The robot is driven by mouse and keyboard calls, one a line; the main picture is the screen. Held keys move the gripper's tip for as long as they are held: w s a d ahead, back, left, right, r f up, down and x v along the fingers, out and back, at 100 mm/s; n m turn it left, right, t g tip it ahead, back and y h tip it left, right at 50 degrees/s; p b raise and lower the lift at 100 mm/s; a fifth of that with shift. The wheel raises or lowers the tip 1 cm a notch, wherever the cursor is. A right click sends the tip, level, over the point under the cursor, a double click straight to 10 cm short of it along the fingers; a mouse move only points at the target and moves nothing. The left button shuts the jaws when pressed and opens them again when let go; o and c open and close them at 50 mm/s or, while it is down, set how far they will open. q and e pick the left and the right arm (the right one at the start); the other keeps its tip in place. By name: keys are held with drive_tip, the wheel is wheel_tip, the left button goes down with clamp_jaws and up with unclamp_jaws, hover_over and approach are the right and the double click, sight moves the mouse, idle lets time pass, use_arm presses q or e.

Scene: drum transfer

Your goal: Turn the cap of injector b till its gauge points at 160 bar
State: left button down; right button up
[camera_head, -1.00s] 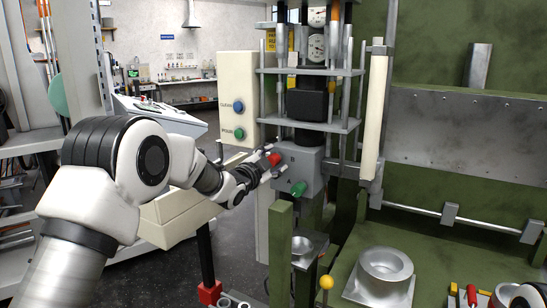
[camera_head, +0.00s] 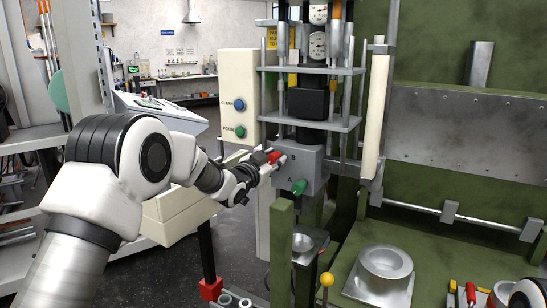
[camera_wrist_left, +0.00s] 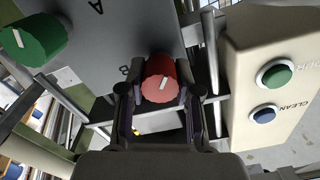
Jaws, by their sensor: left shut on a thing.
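The red cap (camera_head: 274,157) on the grey block (camera_head: 302,166) is the one beside the letter B in the left wrist view (camera_wrist_left: 158,79). A pale line on its face is slightly tilted there. My left gripper (camera_head: 271,164) is shut on this cap, with a finger on either side (camera_wrist_left: 161,97). A green cap (camera_head: 299,187) by the letter A sits lower on the block; it also shows in the left wrist view (camera_wrist_left: 33,40). Two round gauges, upper (camera_head: 318,14) and lower (camera_head: 317,45), are above; their needles are too small to read. My right gripper is not seen.
A cream panel (camera_head: 239,80) with blue and green buttons stands left of the block. Metal rods and plates (camera_head: 309,70) surround the column above it. A yellow-knobbed lever (camera_head: 327,280) and a silver ring-shaped part (camera_head: 382,272) are below, to the right.

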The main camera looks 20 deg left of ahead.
use_arm(q)
drive_tip(key=c, duration=0.8)
unclamp_jaws()
drive_tip(key=v, duration=1.2)
